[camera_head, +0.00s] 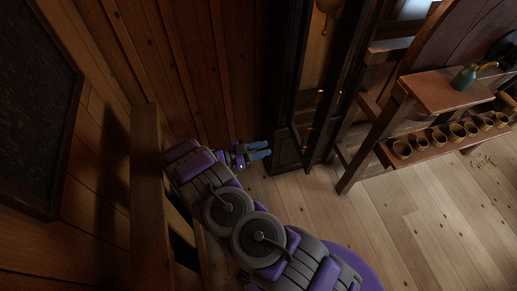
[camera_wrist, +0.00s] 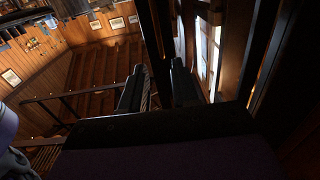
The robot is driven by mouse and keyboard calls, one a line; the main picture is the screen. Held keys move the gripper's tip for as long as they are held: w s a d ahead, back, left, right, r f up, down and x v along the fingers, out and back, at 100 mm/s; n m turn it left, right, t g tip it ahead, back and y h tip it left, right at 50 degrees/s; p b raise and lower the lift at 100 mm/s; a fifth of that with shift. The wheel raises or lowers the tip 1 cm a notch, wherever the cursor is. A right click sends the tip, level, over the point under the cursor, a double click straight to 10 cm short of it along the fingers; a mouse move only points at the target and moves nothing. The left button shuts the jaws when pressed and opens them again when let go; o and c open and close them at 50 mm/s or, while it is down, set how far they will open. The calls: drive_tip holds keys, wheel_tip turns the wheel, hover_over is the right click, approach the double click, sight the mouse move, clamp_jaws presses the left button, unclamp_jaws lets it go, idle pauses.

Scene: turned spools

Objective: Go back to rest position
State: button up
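My gripper (camera_head: 268,149) is at the end of my purple and grey arm, near the middle of the head view. Its two blue fingers point right, toward the lower part of a dark tall case (camera_head: 287,150). In the wrist view my gripper (camera_wrist: 159,66) shows two dark fingers standing apart with a gap between them. Nothing is held between them. From the head view I cannot tell whether the fingers touch the case.
A wooden post (camera_head: 147,170) and plank wall are close at left. The plank floor (camera_head: 390,230) is open at lower right. Stairs (camera_wrist: 98,72) show in the wrist view.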

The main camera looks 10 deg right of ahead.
drive_tip(key=shift+s+a, duration=0.1)
drive_tip(key=shift+a, duration=0.4)
